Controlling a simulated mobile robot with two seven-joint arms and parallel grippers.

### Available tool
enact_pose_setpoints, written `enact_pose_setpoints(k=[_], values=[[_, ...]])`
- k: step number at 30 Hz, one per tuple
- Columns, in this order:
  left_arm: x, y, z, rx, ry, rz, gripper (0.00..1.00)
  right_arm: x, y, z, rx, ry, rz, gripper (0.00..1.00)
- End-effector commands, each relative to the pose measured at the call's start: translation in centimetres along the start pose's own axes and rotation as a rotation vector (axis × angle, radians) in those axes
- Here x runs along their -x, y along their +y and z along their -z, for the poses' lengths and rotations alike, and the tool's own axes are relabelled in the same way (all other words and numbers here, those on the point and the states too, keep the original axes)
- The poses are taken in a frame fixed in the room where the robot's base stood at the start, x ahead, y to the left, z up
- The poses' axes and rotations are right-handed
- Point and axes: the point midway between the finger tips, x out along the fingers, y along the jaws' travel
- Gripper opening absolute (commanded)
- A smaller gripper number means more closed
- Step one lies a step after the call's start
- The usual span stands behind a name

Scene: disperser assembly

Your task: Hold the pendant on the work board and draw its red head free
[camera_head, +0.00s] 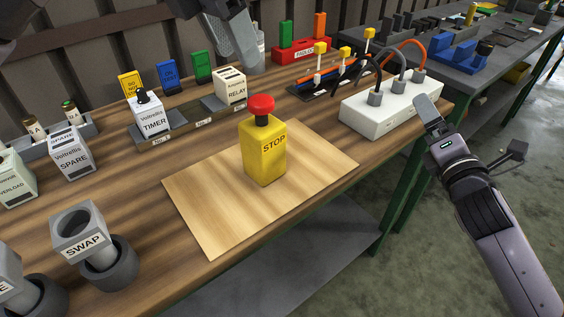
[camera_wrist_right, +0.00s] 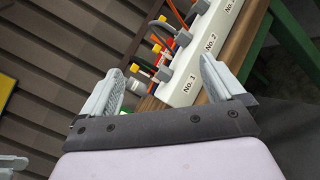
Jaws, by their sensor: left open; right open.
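The pendant (camera_head: 265,155) is a yellow block marked STOP with a round red head (camera_head: 262,104) on a dark neck. It stands upright on the pale wooden work board (camera_head: 205,205) in the head view, with the head seated on top. My left gripper (camera_head: 240,45) is open at the top of the head view, behind the pendant and apart from it; it is partly cut off by the frame edge. My right gripper (camera_head: 438,118) is open and empty, off the table's right edge. Its two fingers also show in the right wrist view (camera_wrist_right: 160,68); the pendant does not.
A white socket box (camera_head: 390,115) with grey plugs and cables stands right of the board. Behind are the TIMER (camera_head: 147,118) and RELAY (camera_head: 231,88) blocks on a rail. A grey SWAP holder (camera_head: 80,230) stands front left. The board around the pendant is clear.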

Motion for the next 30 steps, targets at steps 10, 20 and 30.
enact_pose_setpoints(k=[10,20,30], values=[[0.0,0.0,0.0,0.000,0.000,0.000,0.43,1.0,10.7,7.1,0.503,0.028,-0.385,0.96],[0.0,0.0,0.0,0.000,0.000,0.000,0.43,7.1,19.1,18.9,0.646,0.122,-0.744,0.96],[0.0,0.0,0.0,0.000,0.000,0.000,0.43,5.9,16.6,22.9,0.738,0.344,-0.647,0.96]])
